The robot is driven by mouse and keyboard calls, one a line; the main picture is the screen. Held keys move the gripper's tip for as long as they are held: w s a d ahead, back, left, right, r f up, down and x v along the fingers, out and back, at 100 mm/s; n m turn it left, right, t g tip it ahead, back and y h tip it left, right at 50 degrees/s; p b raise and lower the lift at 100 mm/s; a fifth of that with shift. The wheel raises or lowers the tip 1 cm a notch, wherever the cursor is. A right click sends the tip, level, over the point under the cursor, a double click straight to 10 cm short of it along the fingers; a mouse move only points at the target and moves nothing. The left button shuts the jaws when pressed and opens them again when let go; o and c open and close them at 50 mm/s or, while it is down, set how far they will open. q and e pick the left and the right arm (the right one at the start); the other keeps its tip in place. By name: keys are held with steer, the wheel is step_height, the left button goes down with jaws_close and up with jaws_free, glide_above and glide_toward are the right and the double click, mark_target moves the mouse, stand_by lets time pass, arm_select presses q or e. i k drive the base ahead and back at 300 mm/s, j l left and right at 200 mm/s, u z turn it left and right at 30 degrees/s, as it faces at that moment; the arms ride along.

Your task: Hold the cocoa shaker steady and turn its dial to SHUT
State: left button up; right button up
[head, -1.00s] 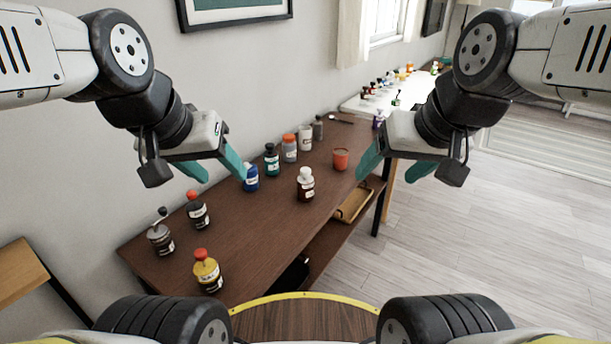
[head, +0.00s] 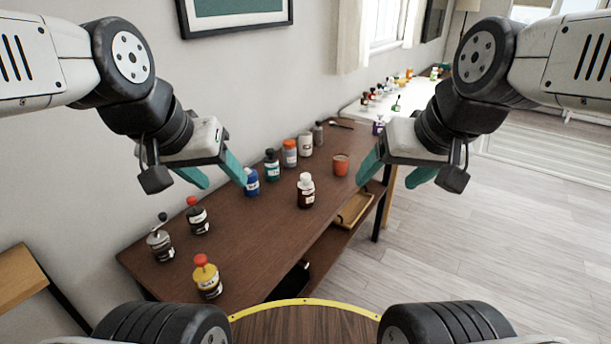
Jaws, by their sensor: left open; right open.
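A dark brown bottle with a white cap (head: 306,190) stands upright on the brown table, right of centre. It may be the cocoa shaker, but its label and any dial marks are too small to read. My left gripper (head: 224,185) is open and empty above the table, left of this bottle and in front of the blue bottle (head: 251,184) in the picture. Neither gripper visibly holds anything.
A yellow red-capped bottle (head: 207,277), a dark red-capped bottle (head: 198,217) and a grey grinder (head: 160,243) stand at the table's left. Teal (head: 271,166) and orange (head: 290,154) containers stand along the back. The table's (head: 250,245) front middle is clear.

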mark_target(306, 183)
steer(key=i+l+u, duration=0.1)
steer(key=l+u, duration=0.25)
steer(key=l, duration=0.25)
steer(key=l+u, duration=0.35)
steer(key=l, duration=0.3)
